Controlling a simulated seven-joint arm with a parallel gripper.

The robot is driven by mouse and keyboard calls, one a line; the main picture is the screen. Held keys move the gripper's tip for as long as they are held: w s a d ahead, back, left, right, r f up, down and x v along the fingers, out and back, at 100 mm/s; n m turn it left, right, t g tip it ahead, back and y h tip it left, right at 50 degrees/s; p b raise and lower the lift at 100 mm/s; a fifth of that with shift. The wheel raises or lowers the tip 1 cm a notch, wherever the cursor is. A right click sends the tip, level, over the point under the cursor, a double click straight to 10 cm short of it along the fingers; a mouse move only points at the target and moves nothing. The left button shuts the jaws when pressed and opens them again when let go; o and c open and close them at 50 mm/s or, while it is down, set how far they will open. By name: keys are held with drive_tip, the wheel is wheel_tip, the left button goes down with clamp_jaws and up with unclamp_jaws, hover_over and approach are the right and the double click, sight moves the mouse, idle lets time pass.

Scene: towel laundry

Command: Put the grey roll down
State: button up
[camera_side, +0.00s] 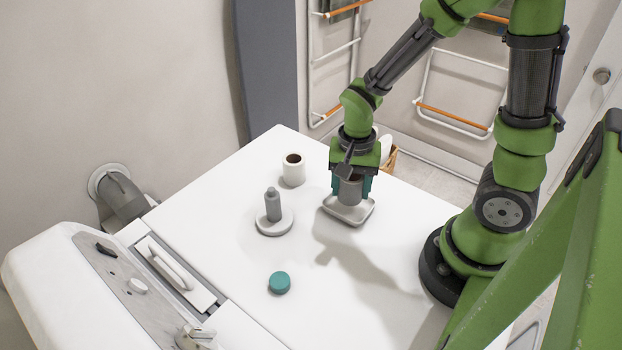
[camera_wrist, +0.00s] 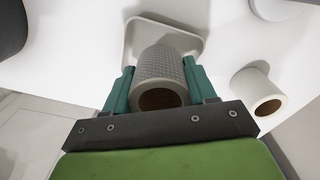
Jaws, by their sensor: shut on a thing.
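The grey roll (camera_wrist: 158,68) is between the two teal fingers of my gripper (camera_wrist: 157,84), which is shut on it. In the side view the roll (camera_side: 349,190) is upright under my gripper (camera_side: 350,186), over a light grey square tray (camera_side: 357,214). The tray's rim also shows behind the roll in the wrist view (camera_wrist: 136,36). I cannot tell whether the roll's lower end touches the tray floor. The fingers partly hide the roll in the side view.
A white roll (camera_side: 293,172) stands left of the tray. A grey bottle (camera_side: 273,205) stands on a round white base (camera_side: 275,225). A teal round thing (camera_side: 279,282) lies nearer the front. The white top (camera_side: 345,290) is clear at the front right.

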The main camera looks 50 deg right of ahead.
drive_tip(key=shift+f, duration=1.45)
drive_tip(key=shift+f, duration=0.15)
drive_tip(key=o, duration=0.8)
drive_tip(key=shift+c, duration=0.2)
wheel_tip(320, 180, up, 12)
wheel_tip(320, 180, up, 11)
drive_tip(key=n+t+y, duration=0.2)
drive_tip(key=n+t, duration=0.5)
drive_tip(key=n, duration=0.1)
hover_over(350, 196)
drive_tip(key=s+a, duration=0.1)
drive_tip(key=shift+s+a+r, duration=0.15)
drive_tip(key=shift+s+r, duration=0.05)
drive_tip(key=shift+s, duration=0.1)
